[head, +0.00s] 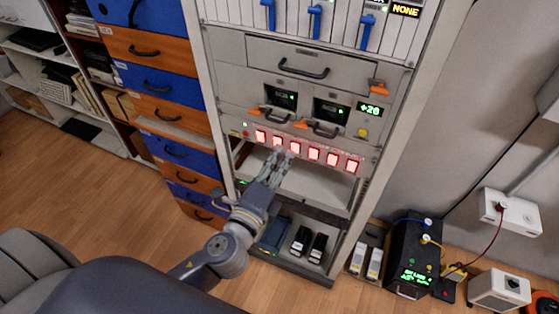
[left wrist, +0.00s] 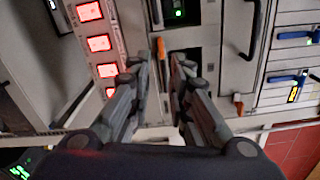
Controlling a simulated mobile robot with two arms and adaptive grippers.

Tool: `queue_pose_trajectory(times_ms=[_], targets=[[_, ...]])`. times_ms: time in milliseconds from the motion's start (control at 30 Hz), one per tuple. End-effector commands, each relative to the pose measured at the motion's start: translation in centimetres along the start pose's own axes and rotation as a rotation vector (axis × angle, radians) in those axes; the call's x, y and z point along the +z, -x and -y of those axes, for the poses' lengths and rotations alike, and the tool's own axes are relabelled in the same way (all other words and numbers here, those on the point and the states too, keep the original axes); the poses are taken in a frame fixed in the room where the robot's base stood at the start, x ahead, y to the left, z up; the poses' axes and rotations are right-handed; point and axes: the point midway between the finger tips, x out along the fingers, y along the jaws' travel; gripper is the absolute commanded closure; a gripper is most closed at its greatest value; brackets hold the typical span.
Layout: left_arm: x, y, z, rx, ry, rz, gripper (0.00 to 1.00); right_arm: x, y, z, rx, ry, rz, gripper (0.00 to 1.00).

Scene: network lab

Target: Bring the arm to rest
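My left arm reaches in from the lower left in the head view. Its left gripper (head: 281,158) is in front of the rack (head: 215,85), just below the row of red lit buttons (head: 314,154). The left wrist view shows the two fingers of this gripper (left wrist: 158,62) apart, with nothing held between them. The rack front with an orange lever (left wrist: 162,50) shows behind the gap. I cannot tell whether the fingertips touch the panel. My right gripper is in neither view.
A blue and orange drawer cabinet (head: 152,81) stands left of the rack. A black unit with a green display (head: 411,255) and a white box (head: 499,290) stand on the floor at the right. A white wall box (head: 511,212) hangs above. Open wooden floor lies at left.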

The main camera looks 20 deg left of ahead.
Motion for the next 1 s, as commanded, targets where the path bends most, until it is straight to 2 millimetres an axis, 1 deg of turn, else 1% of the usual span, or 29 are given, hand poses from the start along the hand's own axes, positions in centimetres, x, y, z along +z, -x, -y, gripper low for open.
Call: queue_pose_trajectory(times_ms=[333, 400, 467, 567, 600, 667, 700, 767, 800, 867, 900, 967, 1000], targets=[[0.0, -0.1, -0.1, 0.001, 0.001, 0.0, 0.82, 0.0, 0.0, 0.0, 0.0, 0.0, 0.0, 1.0], [-0.1, -0.1, -0.9, 0.014, 0.007, -0.001, 0.82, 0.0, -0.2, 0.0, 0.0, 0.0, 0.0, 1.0], [-0.3, -0.3, -2.7, 0.043, 0.022, -0.004, 0.82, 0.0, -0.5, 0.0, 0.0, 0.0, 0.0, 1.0], [-0.8, -0.7, -7.9, 0.131, 0.07, -0.008, 0.82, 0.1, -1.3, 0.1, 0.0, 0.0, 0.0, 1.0], [-1.1, -0.7, -10.7, 0.179, 0.1, -0.009, 0.82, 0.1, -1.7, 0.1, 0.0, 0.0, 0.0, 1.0], [-1.6, -0.6, -15.3, 0.259, 0.153, -0.007, 0.82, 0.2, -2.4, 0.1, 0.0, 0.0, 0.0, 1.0], [-1.8, -0.3, -18.4, 0.314, 0.19, -0.002, 0.82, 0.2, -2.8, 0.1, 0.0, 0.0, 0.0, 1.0], [-2.1, 0.4, -23.0, 0.395, 0.251, 0.009, 0.82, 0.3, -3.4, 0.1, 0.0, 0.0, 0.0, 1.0], [-2.4, 1.0, -26.0, 0.449, 0.293, 0.02, 0.82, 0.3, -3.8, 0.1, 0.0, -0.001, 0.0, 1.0], [-2.7, 2.2, -30.5, 0.529, 0.357, 0.04, 0.82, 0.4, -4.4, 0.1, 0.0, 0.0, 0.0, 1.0], [-3.0, 3.2, -33.4, 0.583, 0.404, 0.058, 0.82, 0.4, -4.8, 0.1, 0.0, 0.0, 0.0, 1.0], [-3.3, 4.9, -37.7, 0.661, 0.472, 0.088, 0.82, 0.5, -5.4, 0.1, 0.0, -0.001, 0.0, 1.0], [-3.6, 6.2, -40.5, 0.714, 0.52, 0.112, 0.82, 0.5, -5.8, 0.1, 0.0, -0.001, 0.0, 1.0]])
